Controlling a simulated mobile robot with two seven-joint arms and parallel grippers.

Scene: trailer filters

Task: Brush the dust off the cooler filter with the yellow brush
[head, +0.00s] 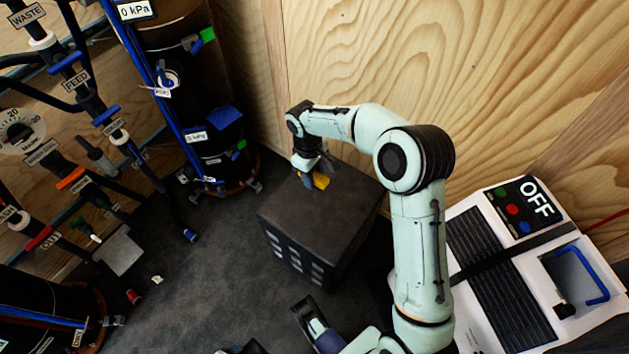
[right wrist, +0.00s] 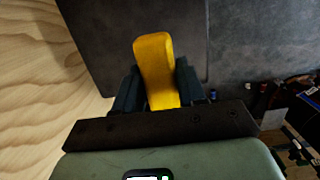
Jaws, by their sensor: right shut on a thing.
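The yellow brush (head: 321,181) is in my right gripper (head: 312,168), over the top of a dark grey box (head: 345,207) with rows of light slots in its front. The right wrist view shows the yellow brush (right wrist: 156,65) between both dark fingers of the right gripper (right wrist: 158,92), with a flat dark surface (right wrist: 110,40) beyond. I cannot tell whether the brush touches the box, and its bristles are not visible. I cannot make out a separate filter or dust on the box. Part of what looks like my left gripper (head: 312,318) shows at the bottom edge; its jaws are unclear.
A white unit (head: 515,290) with an OFF panel and black ribbed grille stands right. A wooden wall (head: 480,80) is close behind the box. Pipes, labelled valves and a dark cylinder (head: 175,60) fill the left. Small pieces lie on the grey floor (head: 205,275).

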